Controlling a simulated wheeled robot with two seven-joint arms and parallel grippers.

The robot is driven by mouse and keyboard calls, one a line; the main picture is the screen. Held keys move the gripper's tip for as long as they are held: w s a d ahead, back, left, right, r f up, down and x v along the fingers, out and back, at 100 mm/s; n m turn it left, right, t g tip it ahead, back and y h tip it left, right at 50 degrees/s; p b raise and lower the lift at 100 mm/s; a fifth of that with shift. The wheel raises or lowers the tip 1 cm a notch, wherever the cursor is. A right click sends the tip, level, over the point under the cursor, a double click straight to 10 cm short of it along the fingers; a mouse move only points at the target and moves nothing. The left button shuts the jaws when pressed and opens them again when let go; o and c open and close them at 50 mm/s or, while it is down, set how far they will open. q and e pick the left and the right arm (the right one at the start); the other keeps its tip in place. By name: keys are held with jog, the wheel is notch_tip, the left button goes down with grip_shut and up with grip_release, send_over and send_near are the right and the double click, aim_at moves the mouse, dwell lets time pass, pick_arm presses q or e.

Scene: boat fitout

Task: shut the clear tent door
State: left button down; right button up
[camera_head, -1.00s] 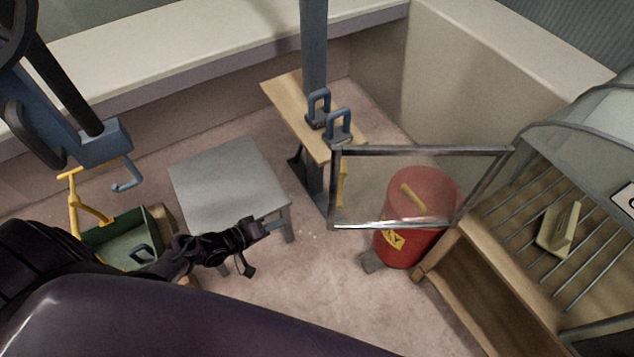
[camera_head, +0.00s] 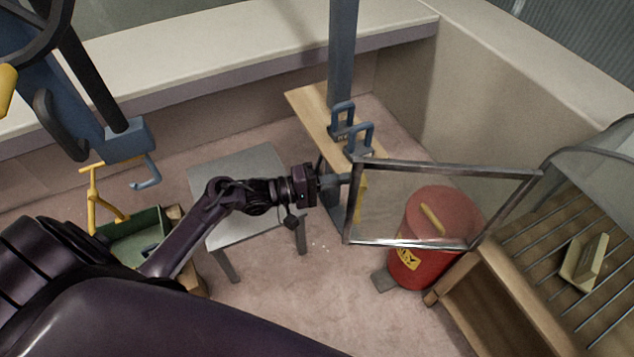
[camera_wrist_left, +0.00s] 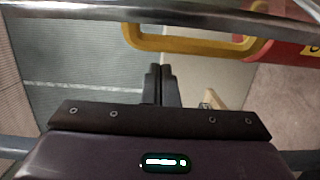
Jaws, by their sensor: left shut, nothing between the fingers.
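The clear tent door (camera_head: 445,166) is a see-through panel in a grey metal frame. It stands swung out from the clear tent (camera_head: 612,150) at the right. A yellow loop handle (camera_head: 361,187) shows at its free left edge, and it also shows large in the left wrist view (camera_wrist_left: 190,46). My left gripper (camera_head: 338,181) is shut and empty, with its tips beside that free edge. In the left wrist view, the shut fingers (camera_wrist_left: 160,72) point toward the handle, just short of it. I cannot tell whether they touch the door. My right gripper is out of view.
A red bin (camera_head: 425,272) stands behind the door. A grey stool (camera_head: 245,165) is under my left arm. A wooden shelf (camera_head: 310,110) with blue shackles (camera_head: 342,118) is beyond. A green crate (camera_head: 130,232) sits at left. A slatted wooden bench (camera_head: 535,230) lies under the tent.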

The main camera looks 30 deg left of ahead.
pick_arm(q)
jog(key=shift+s+d+p, duration=0.3)
jog(key=shift+s+d, duration=0.15)
jog(key=shift+s, duration=0.45)
jog(key=shift+s+d+p, duration=0.3)
jog(key=shift+s+d, duration=0.1)
jog(key=shift+s, duration=0.45)
